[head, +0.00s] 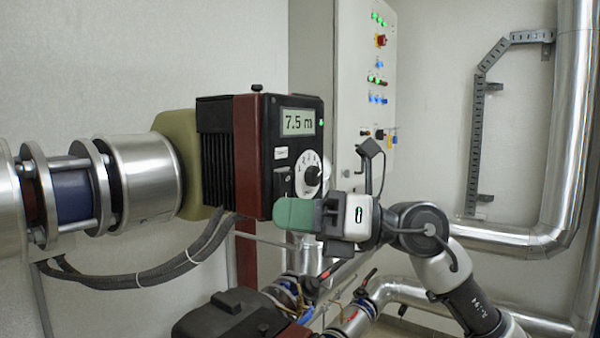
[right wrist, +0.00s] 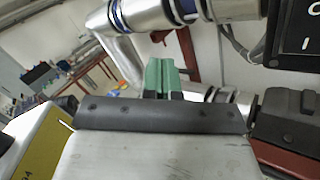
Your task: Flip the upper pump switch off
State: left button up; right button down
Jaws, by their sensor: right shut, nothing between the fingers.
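The upper pump (head: 262,150) has a black and dark red control box on the wall-side pipe, with a lit display (head: 298,122) reading 7.5 m and a small green light. A white dial with a knob (head: 312,175) is on its front face. A dark switch (head: 284,181) seems to sit left of the dial; its position is too small to tell. My right gripper (head: 294,213) has green fingers, is shut and empty, and overlaps the box's lower front edge. The fingers also show in the right wrist view (right wrist: 159,76), with the box corner (right wrist: 294,32) at upper right. My left gripper is out of view.
A grey control cabinet (head: 345,90) with coloured lights stands behind. Below is a lower pump (head: 230,318) with pipes and red-handled valves. Black cables (head: 150,278) hang under the upper pump. A large shiny pipe (head: 575,120) runs down the right side.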

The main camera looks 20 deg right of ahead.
aim_at(288, 178)
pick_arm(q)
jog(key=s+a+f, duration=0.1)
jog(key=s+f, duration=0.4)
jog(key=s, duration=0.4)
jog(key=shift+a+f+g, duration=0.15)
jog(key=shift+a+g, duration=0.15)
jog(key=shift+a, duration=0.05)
pick_arm(e)
jog(key=d+r+m+t+h, duration=0.1)
jog(key=d+r+t+h, duration=0.3)
jog(key=d+r+h, duration=0.3)
jog(key=d+h, duration=0.3)
jog(key=d, duration=0.2)
jog(key=shift+d+m+t+h, duration=0.3)
jog(key=shift+d+m, duration=0.05)
jog(key=shift+m, duration=0.05)
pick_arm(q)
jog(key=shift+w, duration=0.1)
pick_arm(e)
jog(key=shift+r, duration=0.1)
jog(key=shift+w, duration=0.1)
